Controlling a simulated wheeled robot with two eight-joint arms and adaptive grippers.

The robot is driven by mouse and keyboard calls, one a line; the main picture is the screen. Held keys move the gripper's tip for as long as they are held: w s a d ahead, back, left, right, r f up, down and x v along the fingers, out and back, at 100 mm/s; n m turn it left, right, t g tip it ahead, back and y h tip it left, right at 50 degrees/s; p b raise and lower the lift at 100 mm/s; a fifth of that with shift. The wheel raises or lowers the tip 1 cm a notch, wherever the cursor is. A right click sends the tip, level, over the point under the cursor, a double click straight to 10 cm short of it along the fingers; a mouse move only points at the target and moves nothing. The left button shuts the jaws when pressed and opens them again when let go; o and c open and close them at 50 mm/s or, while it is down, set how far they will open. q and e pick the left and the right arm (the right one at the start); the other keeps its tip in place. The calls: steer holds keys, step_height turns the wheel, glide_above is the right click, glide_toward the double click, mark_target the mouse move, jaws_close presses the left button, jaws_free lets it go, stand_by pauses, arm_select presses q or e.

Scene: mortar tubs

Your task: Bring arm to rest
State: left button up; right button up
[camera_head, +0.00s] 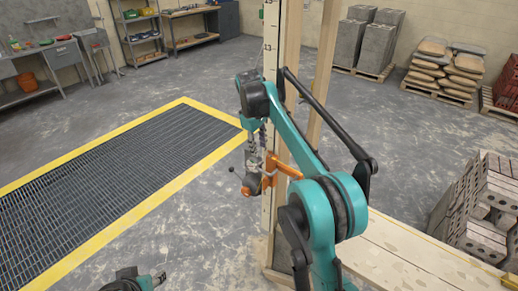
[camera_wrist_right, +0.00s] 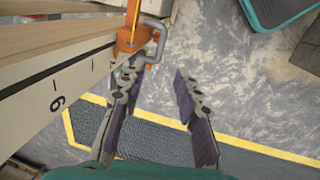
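My right arm is teal and black and reaches out over the floor in the head view. Its gripper (camera_head: 256,158) points down beside an upright wooden post with a measuring scale (camera_head: 270,70). An orange clamp (camera_head: 283,168) sits on the post, close to the fingers. In the right wrist view the gripper (camera_wrist_right: 157,70) is open, with nothing between its fingers. The orange clamp (camera_wrist_right: 128,42) with its grey handle is by the left fingertip; I cannot tell if they touch. A part of my left arm (camera_head: 138,281) shows at the bottom edge; its fingers cannot be made out.
A floor grate with a yellow border (camera_head: 110,139) lies at left. A pale wooden platform (camera_head: 415,252) and grey blocks (camera_head: 490,195) are at right. Stacked sacks (camera_head: 445,68), shelves (camera_head: 140,30) and a workbench (camera_head: 190,12) stand at the back. The middle floor is clear.

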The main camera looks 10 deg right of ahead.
steer(key=s+m+t+b, duration=0.2)
steer(key=s+b, duration=0.1)
steer(key=s, duration=0.6)
steer(key=s+f+m+t+b, duration=0.2)
steer(key=s+f, duration=0.6)
steer(key=s, duration=0.4)
steer(key=s+f+m+t+y+b, duration=0.1)
steer(key=s+f+m+t+b, duration=0.1)
steer(key=s+f, duration=0.7)
steer(key=s+m+b, duration=0.1)
steer(key=s+b, duration=0.1)
steer(key=s, duration=0.2)
steer(key=shift+s+a+m+y, duration=0.2)
steer(key=shift+a+m+y, duration=0.1)
steer(key=shift+a+m, duration=0.1)
steer(key=shift+o, duration=0.6)
steer(key=shift+w, duration=0.1)
